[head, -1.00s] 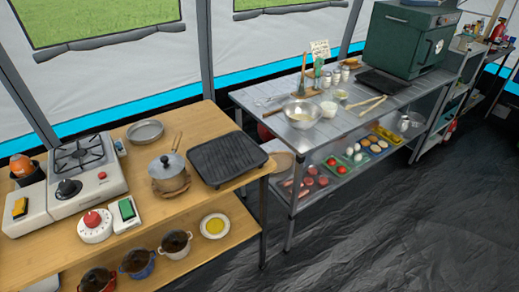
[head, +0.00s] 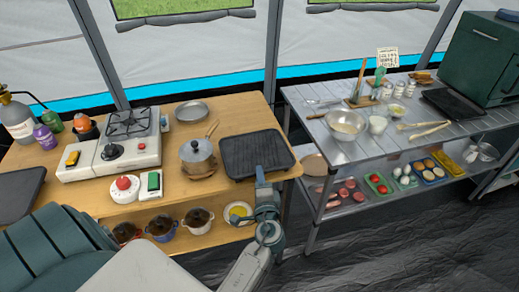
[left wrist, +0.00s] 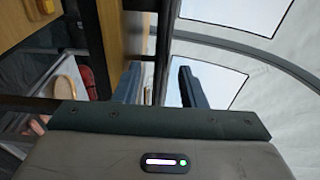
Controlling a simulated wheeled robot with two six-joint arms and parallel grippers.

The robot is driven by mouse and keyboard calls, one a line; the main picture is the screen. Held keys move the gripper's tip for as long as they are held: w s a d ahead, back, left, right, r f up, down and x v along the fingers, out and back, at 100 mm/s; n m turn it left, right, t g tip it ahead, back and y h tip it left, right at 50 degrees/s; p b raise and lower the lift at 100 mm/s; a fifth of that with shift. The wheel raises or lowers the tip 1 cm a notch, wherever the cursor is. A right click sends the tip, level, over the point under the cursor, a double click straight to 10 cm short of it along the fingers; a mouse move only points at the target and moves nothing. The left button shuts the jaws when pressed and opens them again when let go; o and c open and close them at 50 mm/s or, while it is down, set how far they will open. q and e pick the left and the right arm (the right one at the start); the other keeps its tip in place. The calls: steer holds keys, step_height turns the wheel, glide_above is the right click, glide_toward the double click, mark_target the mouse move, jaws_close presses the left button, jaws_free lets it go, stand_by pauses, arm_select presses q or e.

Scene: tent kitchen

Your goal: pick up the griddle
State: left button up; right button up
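The griddle (head: 257,153) is a black, ribbed, squarish plate. It lies flat at the right end of the wooden table in the head view. My left gripper (head: 262,178) is at the front edge of the griddle, near the table's front right corner. It overlaps the griddle's near edge in the picture; I cannot tell whether they touch. My right gripper is not in view.
A lidded pot (head: 198,156) stands left of the griddle, with a round pan (head: 191,111) behind it and a gas stove (head: 112,146) farther left. A metal table (head: 318,125) stands to the right across a gap.

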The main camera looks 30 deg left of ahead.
mark_target(259, 163)
arm_select(q)
steer(key=p+x, duration=0.1)
steer(key=x, duration=0.2)
steer(key=p+x, duration=0.1)
steer(key=x, duration=0.2)
steer(key=shift+w+d+r+p, duration=0.2)
steer(key=shift+p, duration=0.1)
steer(key=shift+w+a+f, duration=0.1)
steer(key=shift+w+a, duration=0.1)
steer(key=c, duration=0.7)
jaws_close()
